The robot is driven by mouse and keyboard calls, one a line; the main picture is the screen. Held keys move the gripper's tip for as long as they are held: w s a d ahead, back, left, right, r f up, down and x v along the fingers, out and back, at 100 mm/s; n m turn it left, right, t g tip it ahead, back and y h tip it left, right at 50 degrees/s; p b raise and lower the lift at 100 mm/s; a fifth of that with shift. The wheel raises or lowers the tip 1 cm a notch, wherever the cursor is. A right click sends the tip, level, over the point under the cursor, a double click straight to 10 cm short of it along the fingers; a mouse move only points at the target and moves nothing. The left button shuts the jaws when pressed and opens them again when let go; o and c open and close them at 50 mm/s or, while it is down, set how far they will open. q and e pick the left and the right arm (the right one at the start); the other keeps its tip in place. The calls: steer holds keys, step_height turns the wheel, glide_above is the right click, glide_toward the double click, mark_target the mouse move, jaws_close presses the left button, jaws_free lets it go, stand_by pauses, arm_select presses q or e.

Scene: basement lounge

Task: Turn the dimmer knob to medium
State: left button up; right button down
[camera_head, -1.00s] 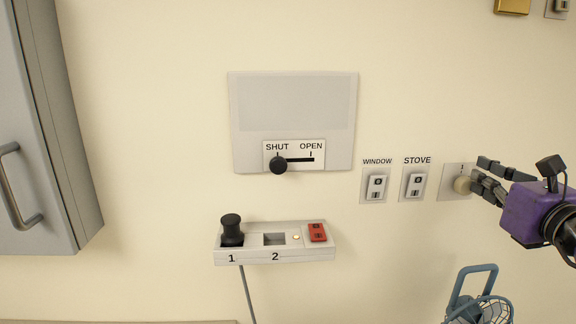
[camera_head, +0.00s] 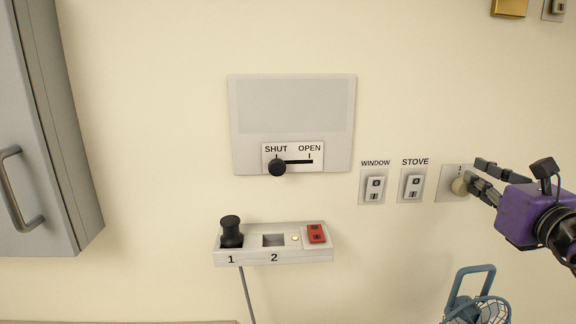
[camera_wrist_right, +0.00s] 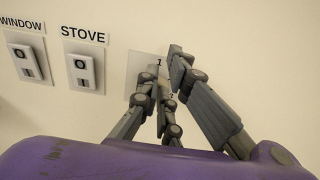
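The dimmer knob (camera_head: 459,186) is a round, cream knob on a light wall plate (camera_head: 446,182) at the right of the head view. The plate carries a "1" mark above the knob. My right gripper (camera_head: 474,171), purple with dark grey fingers, reaches in from the right. Its fingers are partly spread, one above and the others lower, with the tips at the knob's right side. Whether they touch it I cannot tell. In the right wrist view the fingers (camera_wrist_right: 168,75) lie over the plate (camera_wrist_right: 141,68), with "1" and "2" marks showing, and hide the knob. My left gripper is out of view.
WINDOW (camera_head: 374,188) and STOVE (camera_head: 413,186) switches sit left of the dimmer plate. A SHUT/OPEN slider panel (camera_head: 340,164) and a numbered socket shelf (camera_head: 300,256) are further left. A blue wire-caged object (camera_head: 476,290) is below the gripper. A grey cabinet (camera_head: 45,120) stands far left.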

steer(key=shift+a+r, duration=0.35)
steer(key=shift+r, duration=0.15)
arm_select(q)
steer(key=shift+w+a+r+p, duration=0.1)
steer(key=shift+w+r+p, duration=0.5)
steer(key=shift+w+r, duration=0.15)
arm_select(e)
steer(key=s, duration=0.5)
steer(key=shift+s+d+f, duration=0.15)
steer(key=shift+d+f, duration=0.05)
steer(key=shift+f, duration=0.1)
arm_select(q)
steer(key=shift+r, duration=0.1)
